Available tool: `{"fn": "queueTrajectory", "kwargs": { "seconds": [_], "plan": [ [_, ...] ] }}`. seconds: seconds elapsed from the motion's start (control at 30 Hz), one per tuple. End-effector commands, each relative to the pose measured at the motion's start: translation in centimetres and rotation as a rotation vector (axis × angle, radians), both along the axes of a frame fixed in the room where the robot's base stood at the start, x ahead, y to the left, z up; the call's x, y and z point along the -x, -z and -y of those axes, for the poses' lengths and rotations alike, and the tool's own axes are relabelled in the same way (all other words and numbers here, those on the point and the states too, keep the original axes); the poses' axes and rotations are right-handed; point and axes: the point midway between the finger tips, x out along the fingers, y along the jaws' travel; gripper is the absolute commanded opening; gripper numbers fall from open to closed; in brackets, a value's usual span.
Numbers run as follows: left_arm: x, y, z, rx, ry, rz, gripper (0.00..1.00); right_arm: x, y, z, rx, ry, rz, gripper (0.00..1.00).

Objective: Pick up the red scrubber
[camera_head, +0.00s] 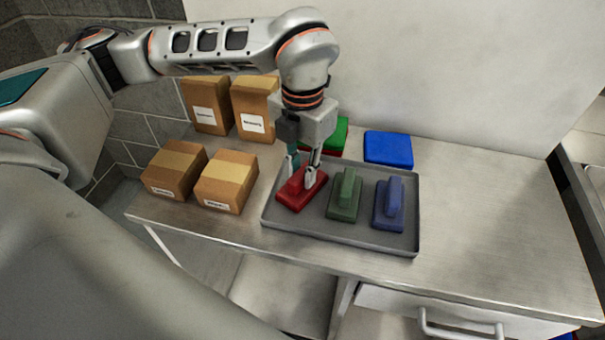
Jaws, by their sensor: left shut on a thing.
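The red scrubber (295,197) sits at the left end of a grey tray (345,237) on the metal table. My left gripper (302,178) points down over it and is shut on its raised handle, which the fingers mostly hide. I cannot tell whether the scrubber is touching the tray or slightly above it. My right gripper is not in view.
A green scrubber (345,197) and a blue scrubber (389,205) stand beside it in the tray. Behind are a green pad (338,133) and a blue pad (388,149). Several cardboard boxes (226,181) stand at left. The table's right side (480,220) is clear.

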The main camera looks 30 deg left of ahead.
Motion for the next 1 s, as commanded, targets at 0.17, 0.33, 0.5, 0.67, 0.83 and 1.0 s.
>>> {"fn": "queueTrajectory", "kwargs": {
  "seconds": [0.17, 0.33, 0.5, 0.67, 0.83, 1.0],
  "plan": [
    [-0.1, -1.7, 0.0, 0.001, 0.0, 0.004, 0.0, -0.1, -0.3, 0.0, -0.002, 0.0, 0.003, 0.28],
    [-0.2, -5.0, 0.0, 0.001, -0.001, 0.008, 0.0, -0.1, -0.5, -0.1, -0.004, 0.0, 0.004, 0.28],
    [-0.2, -9.9, 0.0, 0.002, -0.001, 0.011, 0.0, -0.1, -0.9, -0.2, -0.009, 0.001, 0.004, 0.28],
    [-0.1, -14.1, 0.0, 0.0, -0.002, 0.009, 0.0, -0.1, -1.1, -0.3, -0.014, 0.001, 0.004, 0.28],
    [-0.1, -17.4, 0.1, 0.001, 0.0, 0.006, 0.0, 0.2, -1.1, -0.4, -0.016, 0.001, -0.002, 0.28],
    [-0.1, -19.2, 0.0, -0.001, -0.001, 0.003, 0.0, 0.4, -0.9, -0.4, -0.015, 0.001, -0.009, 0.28]
  ]
}}
